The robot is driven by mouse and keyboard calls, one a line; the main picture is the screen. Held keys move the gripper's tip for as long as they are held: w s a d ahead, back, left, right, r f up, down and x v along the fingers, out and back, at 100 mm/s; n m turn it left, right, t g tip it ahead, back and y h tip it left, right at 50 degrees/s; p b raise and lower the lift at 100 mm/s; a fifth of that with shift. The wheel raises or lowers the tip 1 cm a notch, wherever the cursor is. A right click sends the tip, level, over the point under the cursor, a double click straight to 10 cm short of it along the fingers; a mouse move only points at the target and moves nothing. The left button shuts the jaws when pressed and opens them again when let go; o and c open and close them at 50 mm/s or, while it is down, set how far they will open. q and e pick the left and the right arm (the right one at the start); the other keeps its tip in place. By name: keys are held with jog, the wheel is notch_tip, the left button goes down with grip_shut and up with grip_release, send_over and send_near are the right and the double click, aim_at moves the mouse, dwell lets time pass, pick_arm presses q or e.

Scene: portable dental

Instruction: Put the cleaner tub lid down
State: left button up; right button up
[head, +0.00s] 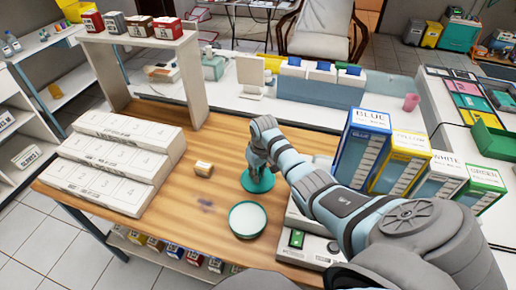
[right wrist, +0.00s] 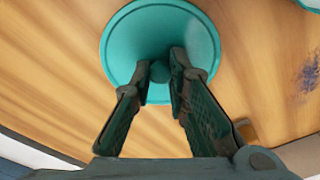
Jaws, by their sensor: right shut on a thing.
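The cleaner tub lid (head: 258,183) is a round teal disc with a small dark knob in its middle. It also shows in the right wrist view (right wrist: 190,40). My right gripper (head: 257,166) is above the lid, and in the right wrist view its two fingers (right wrist: 163,75) are on either side of the knob, shut on it. The lid is at or just above the wooden table; I cannot tell if it touches. The cleaner tub (head: 247,220), round with a teal rim and a whitish top, stands just in front of the lid. My left gripper is not in view.
The wooden table (head: 190,225) has bare room left of the lid. A small cream box (head: 203,168) lies there, with a dark smudge (head: 205,204) nearby. White stepped drawers (head: 115,160) stand at left. A blue box (head: 362,145) and a grey device (head: 305,245) stand at right.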

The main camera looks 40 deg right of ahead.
jog(key=o, duration=0.7)
jog(key=shift+f, duration=0.1)
jog(key=r+p, duration=0.1)
jog(key=r, duration=0.3)
jog(key=s+r+p, duration=0.1)
jog(key=r, duration=0.3)
jog(key=r+p, duration=0.1)
jog(key=r, duration=0.3)
jog(key=shift+s+r, duration=0.15)
jog(key=shift+s, duration=0.1)
